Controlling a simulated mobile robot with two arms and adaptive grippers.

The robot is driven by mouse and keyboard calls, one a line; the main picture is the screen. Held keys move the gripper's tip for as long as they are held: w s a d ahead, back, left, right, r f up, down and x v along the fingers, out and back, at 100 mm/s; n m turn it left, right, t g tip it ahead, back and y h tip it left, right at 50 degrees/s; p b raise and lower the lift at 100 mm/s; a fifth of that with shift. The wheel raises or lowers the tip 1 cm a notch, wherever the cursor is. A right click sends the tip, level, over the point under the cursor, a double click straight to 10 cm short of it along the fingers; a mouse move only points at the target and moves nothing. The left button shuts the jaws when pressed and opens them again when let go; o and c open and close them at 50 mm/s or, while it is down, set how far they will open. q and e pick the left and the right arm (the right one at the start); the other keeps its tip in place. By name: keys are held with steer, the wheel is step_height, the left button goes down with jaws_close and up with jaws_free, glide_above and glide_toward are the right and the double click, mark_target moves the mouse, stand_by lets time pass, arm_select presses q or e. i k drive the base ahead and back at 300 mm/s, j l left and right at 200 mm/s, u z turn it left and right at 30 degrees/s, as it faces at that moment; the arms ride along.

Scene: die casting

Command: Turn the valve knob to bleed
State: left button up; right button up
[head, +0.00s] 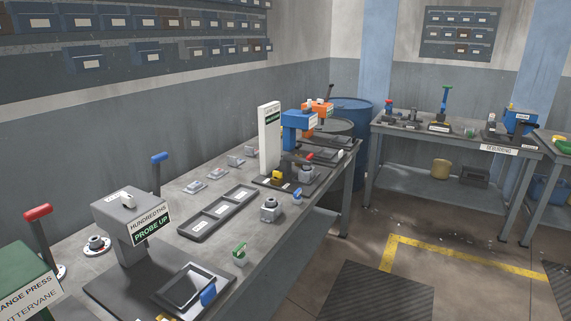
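No part labelled as a valve or "bleed" can be read in the head view, so I cannot tell which piece is the valve knob. Small round or handled parts on the long grey workbench (150,195) include a round dark-topped fitting (97,244) on a pale base, a small grey block with a round top (269,210), a green-handled piece (240,252) and a small blue-topped piece (297,195). Neither of my grippers is in view.
A grey "PROBE UP" machine (128,228) stands at the near left, beside red (38,212) and blue (160,160) levers. A three-part tray (184,231) lies mid-bench. A deburring table (460,143) and blue drum (350,112) stand behind.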

mark_target(277, 175)
steer(key=i+l+u, duration=0.2)
steer(key=u, duration=0.25)
steer(key=i+l+u, duration=0.2)
steer(key=u, duration=0.3)
